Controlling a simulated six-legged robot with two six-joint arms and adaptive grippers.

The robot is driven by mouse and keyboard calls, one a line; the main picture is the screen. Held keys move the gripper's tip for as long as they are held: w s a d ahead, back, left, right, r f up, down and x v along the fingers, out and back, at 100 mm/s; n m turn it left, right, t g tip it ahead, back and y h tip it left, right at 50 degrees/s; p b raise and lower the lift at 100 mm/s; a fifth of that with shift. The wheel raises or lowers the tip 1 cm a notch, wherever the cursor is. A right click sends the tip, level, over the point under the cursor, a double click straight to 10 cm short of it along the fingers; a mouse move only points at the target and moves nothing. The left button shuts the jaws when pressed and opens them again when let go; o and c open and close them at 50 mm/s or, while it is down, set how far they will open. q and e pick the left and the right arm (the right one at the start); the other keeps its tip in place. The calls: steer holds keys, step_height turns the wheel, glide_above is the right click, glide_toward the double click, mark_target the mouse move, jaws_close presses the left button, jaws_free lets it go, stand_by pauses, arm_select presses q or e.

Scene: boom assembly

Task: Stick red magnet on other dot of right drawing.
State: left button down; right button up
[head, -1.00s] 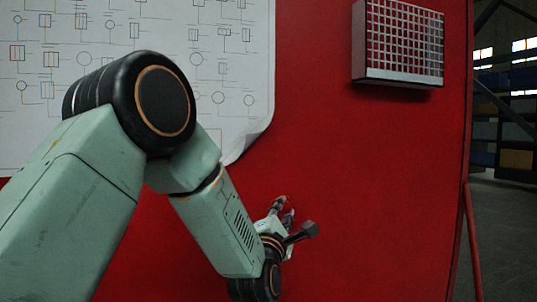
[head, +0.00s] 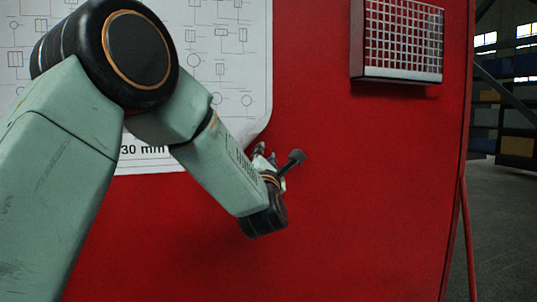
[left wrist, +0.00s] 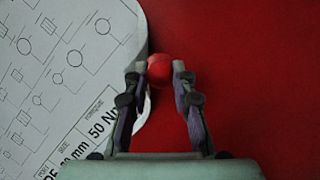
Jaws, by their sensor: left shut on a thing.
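My left gripper (head: 265,152) is in front of the red board, just off the lower right corner of the drawing (head: 225,75). In the left wrist view the left gripper (left wrist: 159,73) is shut on a round red magnet (left wrist: 159,70), held between the fingertips. The magnet cannot be made out against the red board in the head view. The drawing (left wrist: 70,60) fills the left of the wrist view, with symbols and printed text including "50 N". My left arm hides part of the sheet in the head view. My right gripper is not in view.
The red board (head: 350,200) is bare right of and below the drawing. A metal grid basket (head: 403,40) sticks out from it at the upper right. The board's edge and a red support leg (head: 465,220) stand at the far right, with shelves (head: 510,100) behind.

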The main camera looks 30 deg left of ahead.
arm_select(q)
steer(key=shift+w+a+f, duration=0.1)
steer(key=shift+w+a, duration=0.15)
steer(key=shift+a, duration=0.3)
steer(key=shift+w+a, duration=0.25)
steer(key=shift+a, duration=0.3)
steer(key=shift+w+a+p, duration=0.25)
steer(key=shift+w+p, duration=0.05)
steer(key=shift+p, duration=0.1)
steer(key=shift+w+p, duration=0.3)
steer(key=shift+w, duration=0.25)
steer(key=shift+w+a, duration=0.2)
steer(key=a, duration=0.1)
steer(key=w+a+b, duration=0.1)
steer(key=a, duration=0.1)
steer(key=shift+w+f, duration=0.1)
steer(key=shift+w, duration=0.05)
steer(key=shift+w+d+r, duration=0.15)
steer(key=shift+r, duration=0.05)
steer(key=shift+a+f, duration=0.1)
steer(key=shift+a, duration=0.15)
steer(key=shift+w+d, duration=0.1)
steer(key=shift+d, duration=0.25)
